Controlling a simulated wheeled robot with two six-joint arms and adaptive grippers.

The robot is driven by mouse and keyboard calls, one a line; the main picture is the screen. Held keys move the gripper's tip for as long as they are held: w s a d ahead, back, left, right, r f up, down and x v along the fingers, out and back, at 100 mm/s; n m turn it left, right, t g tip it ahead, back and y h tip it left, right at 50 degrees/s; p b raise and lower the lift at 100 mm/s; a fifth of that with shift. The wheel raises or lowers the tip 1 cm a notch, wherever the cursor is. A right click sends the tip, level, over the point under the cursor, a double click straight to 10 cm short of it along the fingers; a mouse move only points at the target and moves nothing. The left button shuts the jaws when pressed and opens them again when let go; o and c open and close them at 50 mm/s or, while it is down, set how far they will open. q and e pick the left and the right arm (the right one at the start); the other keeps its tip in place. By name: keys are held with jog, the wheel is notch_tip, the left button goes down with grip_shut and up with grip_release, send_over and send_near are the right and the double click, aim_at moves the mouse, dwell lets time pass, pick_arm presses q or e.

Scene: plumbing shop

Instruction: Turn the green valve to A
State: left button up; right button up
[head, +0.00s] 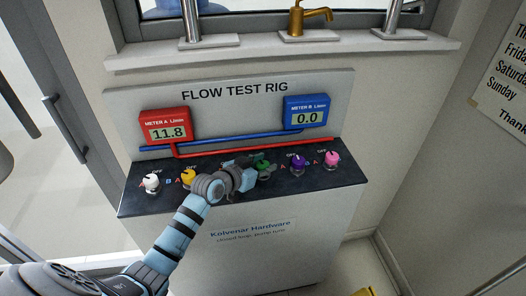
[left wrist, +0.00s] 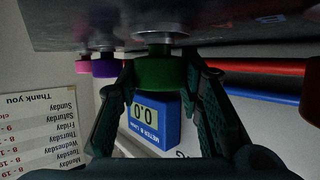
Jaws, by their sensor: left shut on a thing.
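The green valve (head: 263,167) is one of a row of coloured knobs on the dark counter of the flow test rig. It also shows in the left wrist view (left wrist: 160,72), between the two fingers. My left gripper (head: 254,172) reaches it from the left and is shut on it; the fingers show on both sides of the knob in the left wrist view (left wrist: 160,90). The arm hides part of the valve and its label, so I cannot tell its pointer direction. The red meter A (head: 165,125) reads 11.8 and the blue meter B (head: 306,111) reads 0.0. My right gripper is not in view.
White (head: 152,183) and yellow (head: 188,176) knobs stand left of the gripper; purple (head: 297,162) and pink (head: 332,158) knobs stand right. Red and blue pipes run behind them. Taps stand on the ledge (head: 280,52) above. A yellow object (head: 364,292) lies on the floor.

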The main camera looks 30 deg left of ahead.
pick_arm(q)
jog(key=n+y+p, duration=0.1)
jog(key=p, duration=0.1)
jog(key=n+y+p, duration=0.2)
jog(key=p, duration=0.1)
jog(key=shift+d+r, duration=0.1)
jog(key=shift+r, duration=0.2)
jog(key=shift+f+n+y, duration=0.15)
jog(key=shift+n+y, duration=0.25)
jog(key=shift+y, duration=0.2)
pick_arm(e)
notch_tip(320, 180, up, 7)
pick_arm(q)
jog(key=shift+f+n+y, duration=0.2)
jog(key=shift+n+y, duration=0.2)
jog(key=shift+y, duration=0.2)
jog(key=n+g+y+b, duration=0.1)
jog(key=n+y+b, duration=0.1)
jog(key=y+b, duration=0.1)
jog(key=shift+f+n+b, duration=0.2)
jog(key=shift+n+b, duration=0.2)
jog(key=shift+b, duration=0.15)
jog(key=shift+r+n+g+y+b, duration=0.15)
jog(key=shift+n+g+y+b, duration=0.15)
jog(key=shift+n+y+b, duration=0.4)
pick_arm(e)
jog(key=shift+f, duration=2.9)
